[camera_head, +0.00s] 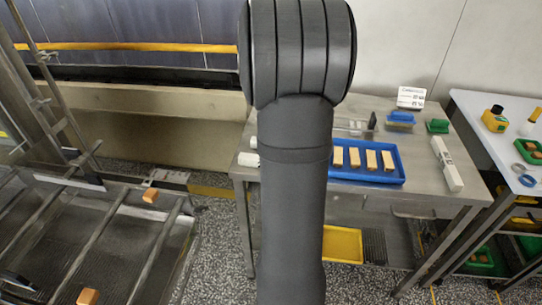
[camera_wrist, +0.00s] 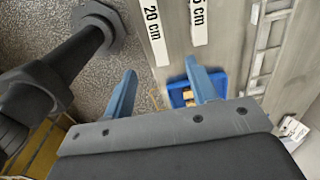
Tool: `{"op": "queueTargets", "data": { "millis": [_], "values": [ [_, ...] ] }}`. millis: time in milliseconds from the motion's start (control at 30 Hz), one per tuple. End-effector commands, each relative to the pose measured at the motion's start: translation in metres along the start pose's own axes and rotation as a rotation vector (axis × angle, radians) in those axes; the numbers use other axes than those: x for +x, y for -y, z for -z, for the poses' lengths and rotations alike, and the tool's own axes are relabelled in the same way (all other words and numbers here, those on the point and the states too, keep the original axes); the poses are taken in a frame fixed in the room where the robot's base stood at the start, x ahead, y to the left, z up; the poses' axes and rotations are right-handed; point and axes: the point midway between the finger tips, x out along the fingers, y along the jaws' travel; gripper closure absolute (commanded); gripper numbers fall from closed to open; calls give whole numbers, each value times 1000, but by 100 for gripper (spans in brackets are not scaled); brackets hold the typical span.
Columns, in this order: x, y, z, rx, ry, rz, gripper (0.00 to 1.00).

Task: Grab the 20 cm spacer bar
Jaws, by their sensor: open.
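The spacer bar labelled "20 cm" (camera_wrist: 154,34) shows as a white strip at the top of the wrist view, on the grey table. A second white strip (camera_wrist: 198,22), its label partly cut off to "5 cm", lies to its right. My gripper (camera_wrist: 161,72) is open, its two blue fingers apart with nothing held between them. In the picture, the near end of the 20 cm bar lies just above the gap between the fingertips. In the head view my arm hides the gripper, and I cannot make out the 20 cm label there.
A blue tray (camera_head: 397,178) with several beige blocks stands on the metal table (camera_head: 470,196). A white bar-like object (camera_head: 447,164) lies right of the tray. Blue and green items and a sign (camera_head: 411,97) stand at the back. A ladder-like metal frame (camera_wrist: 262,50) shows in the wrist view.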

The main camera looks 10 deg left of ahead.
Motion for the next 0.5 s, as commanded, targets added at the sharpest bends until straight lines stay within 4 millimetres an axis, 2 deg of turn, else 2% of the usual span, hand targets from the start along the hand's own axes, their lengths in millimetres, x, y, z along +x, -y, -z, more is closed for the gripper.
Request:
{"op": "queueTargets", "data": {
  "millis": [33, 167, 267, 500],
  "values": [
    [1, 0, -10, 17, 7, -15, 47],
    [8, 0, -18, 41, 13, -33, 47],
    [25, -1, -17, 42, 12, -34, 47],
    [78, -3, -17, 41, 12, -33, 47]
  ]
}}
